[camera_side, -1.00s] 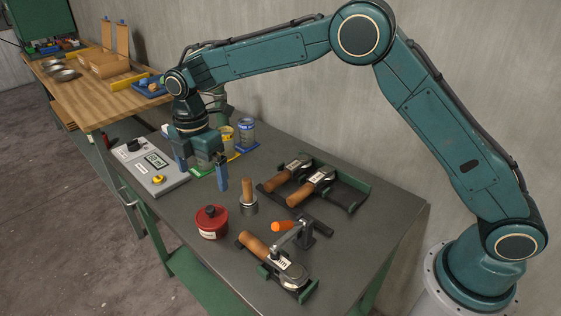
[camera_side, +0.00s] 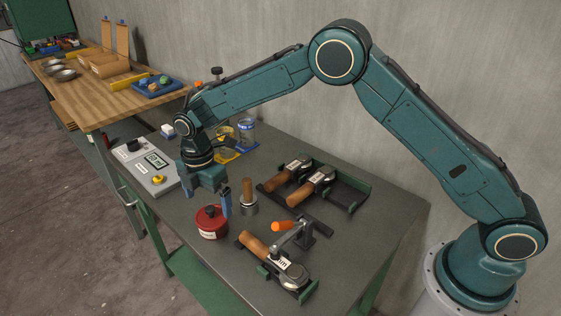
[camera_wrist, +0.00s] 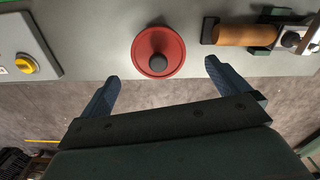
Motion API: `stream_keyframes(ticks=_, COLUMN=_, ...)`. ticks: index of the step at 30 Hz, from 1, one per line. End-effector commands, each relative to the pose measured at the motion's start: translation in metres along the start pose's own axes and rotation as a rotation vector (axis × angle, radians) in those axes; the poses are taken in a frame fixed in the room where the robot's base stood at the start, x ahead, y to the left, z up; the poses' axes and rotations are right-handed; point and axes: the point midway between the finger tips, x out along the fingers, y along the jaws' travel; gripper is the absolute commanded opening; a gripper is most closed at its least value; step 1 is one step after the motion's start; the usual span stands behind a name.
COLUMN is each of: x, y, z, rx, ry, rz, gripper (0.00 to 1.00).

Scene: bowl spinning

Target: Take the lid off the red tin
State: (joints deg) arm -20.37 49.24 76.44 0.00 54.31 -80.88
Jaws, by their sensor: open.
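The red tin (camera_side: 211,228) stands upright on the grey table, with its red lid (camera_side: 210,214) on top and a dark knob in the lid's middle. In the wrist view the lid (camera_wrist: 143,58) shows from above with its dark round knob (camera_wrist: 157,63). My gripper (camera_side: 209,206) is open and empty, pointing down beside and above the tin. One blue finger overlaps the tin's right edge in the side view. In the wrist view my gripper's two fingers (camera_wrist: 162,80) are wide apart, with the tin lying ahead between their lines.
A wooden-handled metal cylinder (camera_side: 249,203) stands just right of the tin. A wooden-handled tool in a clamp (camera_side: 276,262) lies in front right. A control box with a yellow button (camera_side: 153,172) is at the left. Wooden-handled tools in a green rack (camera_side: 316,185) lie behind.

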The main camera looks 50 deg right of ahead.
Motion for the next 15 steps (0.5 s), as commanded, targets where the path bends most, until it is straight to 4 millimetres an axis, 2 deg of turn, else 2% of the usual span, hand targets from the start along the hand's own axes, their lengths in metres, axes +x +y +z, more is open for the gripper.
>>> stream_keyframes(ticks=9, x=0.036, y=0.001, z=-0.001, rx=0.000, ry=0.000, rz=-0.003, gripper=1.00)
stream_keyframes(ticks=15, x=0.044, y=0.002, z=-0.001, rx=0.000, ry=0.000, rz=0.000, gripper=1.00)
